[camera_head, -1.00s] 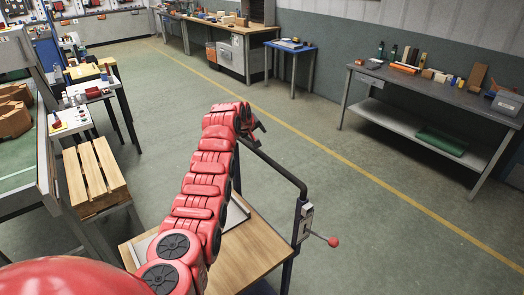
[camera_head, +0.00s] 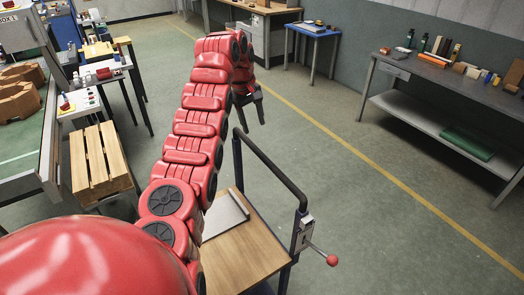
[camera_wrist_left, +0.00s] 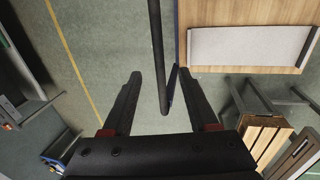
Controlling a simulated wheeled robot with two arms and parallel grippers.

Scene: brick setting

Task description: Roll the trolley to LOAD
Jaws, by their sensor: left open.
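The trolley has a wooden deck (camera_head: 240,259) and a dark bent-tube handle (camera_head: 272,172) on posts. A lever with a red knob (camera_head: 332,260) sticks out from its right post. In the head view my left gripper (camera_head: 258,113) is open and empty, fingers pointing down, near the handle's far end. In the left wrist view the handle bar (camera_wrist_left: 158,55) runs between the two open fingers (camera_wrist_left: 161,76) as pictured; I cannot tell its depth from them. The deck (camera_wrist_left: 230,13) shows at the upper right. My right gripper is out of view. I see no LOAD marking.
A grey flat piece (camera_head: 225,216) lies on the deck. A wooden slatted stand (camera_head: 98,160) and a green-topped table (camera_head: 20,150) are at the left. A grey workbench (camera_head: 450,85) stands at the right. Open floor with a yellow line (camera_head: 372,162) lies between.

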